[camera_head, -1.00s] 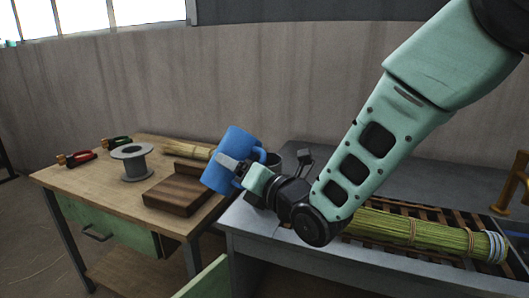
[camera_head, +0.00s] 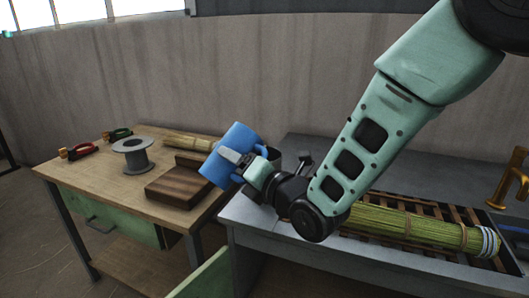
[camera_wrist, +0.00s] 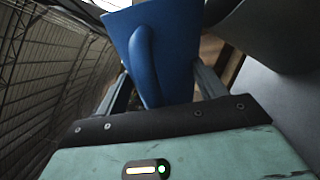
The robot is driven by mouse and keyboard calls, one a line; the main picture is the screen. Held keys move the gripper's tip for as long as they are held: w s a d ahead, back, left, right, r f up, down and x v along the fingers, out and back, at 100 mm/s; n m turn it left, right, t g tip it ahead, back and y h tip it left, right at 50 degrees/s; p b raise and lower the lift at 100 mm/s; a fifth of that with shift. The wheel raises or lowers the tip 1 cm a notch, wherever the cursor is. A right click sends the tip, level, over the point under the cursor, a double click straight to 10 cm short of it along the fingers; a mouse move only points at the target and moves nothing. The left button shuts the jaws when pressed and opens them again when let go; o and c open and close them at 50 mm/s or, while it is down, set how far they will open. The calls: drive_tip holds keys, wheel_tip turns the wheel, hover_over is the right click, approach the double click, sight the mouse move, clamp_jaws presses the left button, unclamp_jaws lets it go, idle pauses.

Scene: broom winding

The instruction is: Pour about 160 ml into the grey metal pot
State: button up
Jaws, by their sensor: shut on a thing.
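A blue jug (camera_head: 229,160) is held in my gripper (camera_head: 238,160), which is shut on it. The jug hangs in the air near the gap between the two tables, its top leaning to the right. In the wrist view the blue jug (camera_wrist: 158,55) stands between my two fingers, with its handle facing the camera. A grey pot (camera_head: 290,160) is mostly hidden behind my gripper on the grey table. A dark grey rounded body at the upper right of the wrist view is probably this pot (camera_wrist: 275,38). The jug's contents are not visible, and no stream shows.
The wooden table (camera_head: 95,175) at left carries a spool (camera_head: 132,155), a dark wooden block (camera_head: 180,188), pliers (camera_head: 80,151) and a straw bundle (camera_head: 188,142). A larger straw bundle (camera_head: 420,230) lies on slats on the grey table (camera_head: 262,222), at right.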

drive_tip(key=shift+r+m+p, duration=0.15)
drive_tip(key=shift+m+p, duration=0.15)
drive_tip(key=shift+p, duration=0.05)
drive_tip(key=shift+r+m+p, duration=0.95)
drive_tip(key=shift+m+p, duration=0.35)
drive_tip(key=shift+p, duration=0.95)
idle(1.7)
drive_tip(key=shift+f, duration=0.1)
wheel_tip(320, 180, down, 2)
drive_tip(key=n+b, duration=0.1)
drive_tip(key=b, duration=0.3)
drive_tip(key=shift+s+a+f+n, duration=0.1)
drive_tip(key=shift+n, duration=0.3)
drive_tip(key=shift+f+n+b, duration=0.25)
drive_tip(key=shift+n+b, duration=0.15)
drive_tip(key=shift+b, duration=0.4)
drive_tip(key=shift+r+n, duration=0.3)
drive_tip(key=n+b, duration=0.2)
drive_tip(key=shift+f+b, duration=0.15)
drive_tip(key=shift+b, duration=0.2)
drive_tip(key=shift+f, duration=0.1)
